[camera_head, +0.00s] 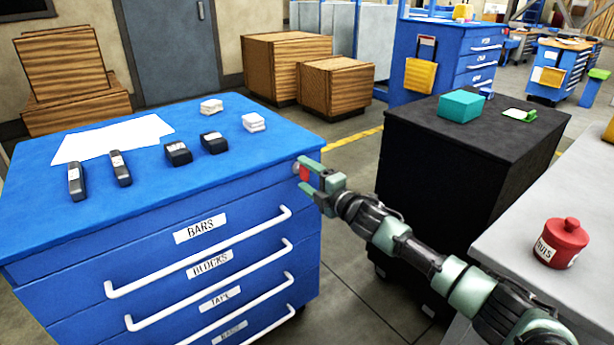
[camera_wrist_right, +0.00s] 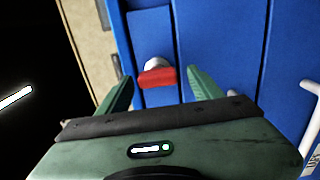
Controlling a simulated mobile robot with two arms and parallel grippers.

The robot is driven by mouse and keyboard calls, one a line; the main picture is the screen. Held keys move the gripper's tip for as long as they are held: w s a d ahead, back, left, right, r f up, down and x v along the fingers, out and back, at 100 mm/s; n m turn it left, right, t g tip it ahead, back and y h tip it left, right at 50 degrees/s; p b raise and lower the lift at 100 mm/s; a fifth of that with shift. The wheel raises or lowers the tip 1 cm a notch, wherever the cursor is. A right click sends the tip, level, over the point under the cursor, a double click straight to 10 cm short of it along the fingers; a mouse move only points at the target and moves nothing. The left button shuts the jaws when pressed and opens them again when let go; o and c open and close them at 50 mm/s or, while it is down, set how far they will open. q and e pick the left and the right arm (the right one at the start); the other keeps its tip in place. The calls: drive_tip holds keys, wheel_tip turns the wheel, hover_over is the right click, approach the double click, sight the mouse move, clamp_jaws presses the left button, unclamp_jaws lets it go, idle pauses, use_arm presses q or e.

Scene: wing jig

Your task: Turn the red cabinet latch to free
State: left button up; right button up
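The red latch (camera_head: 304,173) sits at the upper right front corner of the blue drawer cabinet (camera_head: 160,227). In the right wrist view the red latch (camera_wrist_right: 157,77) lies crosswise in front of a pale round mount (camera_wrist_right: 154,63) on the blue cabinet face. My right gripper (camera_head: 308,175) is at the latch, with its green fingers apart. In the right wrist view the fingers (camera_wrist_right: 158,85) stand on either side of the latch, with a gap on both sides. My left gripper is in neither view.
White drawer handles (camera_head: 200,255) stick out from the cabinet front below the latch. Black and white blocks and paper sheets (camera_head: 115,137) lie on the cabinet top. A black cabinet (camera_head: 470,150) and a grey table with a red pot (camera_head: 561,243) stand to the right.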

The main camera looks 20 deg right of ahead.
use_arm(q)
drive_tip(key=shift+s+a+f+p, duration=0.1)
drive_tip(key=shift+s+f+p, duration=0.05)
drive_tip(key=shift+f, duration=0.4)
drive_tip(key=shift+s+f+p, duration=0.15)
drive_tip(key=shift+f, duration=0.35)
use_arm(e)
drive_tip(key=v, duration=0.7)
drive_tip(key=shift+s+d, duration=0.15)
drive_tip(key=shift+s, duration=0.2)
